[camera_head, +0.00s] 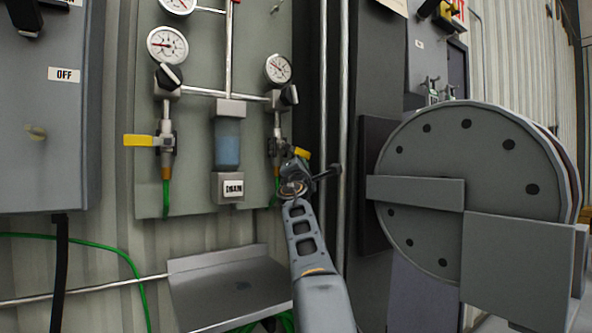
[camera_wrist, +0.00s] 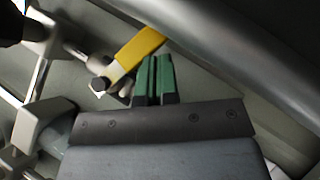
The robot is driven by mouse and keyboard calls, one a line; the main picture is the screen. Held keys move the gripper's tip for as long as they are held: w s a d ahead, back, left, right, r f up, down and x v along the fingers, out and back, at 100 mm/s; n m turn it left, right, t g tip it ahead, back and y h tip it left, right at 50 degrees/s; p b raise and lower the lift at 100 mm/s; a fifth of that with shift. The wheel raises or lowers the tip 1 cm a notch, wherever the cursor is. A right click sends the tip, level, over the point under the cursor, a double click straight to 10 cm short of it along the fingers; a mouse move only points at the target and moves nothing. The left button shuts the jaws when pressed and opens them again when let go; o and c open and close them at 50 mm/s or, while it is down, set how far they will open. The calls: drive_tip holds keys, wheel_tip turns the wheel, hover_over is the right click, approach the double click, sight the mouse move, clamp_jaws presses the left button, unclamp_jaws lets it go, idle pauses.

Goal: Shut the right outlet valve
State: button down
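The right outlet valve (camera_head: 275,147) is on the vertical pipe below the right gauge. Part of its yellow handle (camera_head: 301,153) shows to the right of the pipe, just above my gripper (camera_head: 293,189), which hides the valve's lower surroundings. In the wrist view the yellow handle (camera_wrist: 138,48) slants from upper right to lower left, with its pivot end near a dark nut. My gripper's green fingers (camera_wrist: 156,80) are close together with nothing visible between them. Their tips are beside the handle's lower edge; whether they touch it I cannot tell.
The left outlet valve's yellow handle (camera_head: 139,140) points left, across its pipe. A filter bowl (camera_head: 227,143) hangs between the valves. Vertical conduits (camera_head: 343,100) run right of the panel, and a large grey reel (camera_head: 470,160) stands farther right. A metal shelf (camera_head: 225,290) is below.

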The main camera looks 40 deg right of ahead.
drive_tip(key=shift+d+r+p, duration=0.55)
drive_tip(key=shift+d+r, duration=0.2)
drive_tip(key=shift+d, duration=0.1)
drive_tip(key=shift+d+r, duration=0.1)
drive_tip(key=shift+r, duration=0.1)
drive_tip(key=s+f+b, duration=0.7)
drive_tip(key=f+b, duration=0.4)
drive_tip(key=b, duration=0.2)
drive_tip(key=shift+a+b, duration=0.25)
drive_tip(key=shift+b, duration=0.05)
idle(0.6)
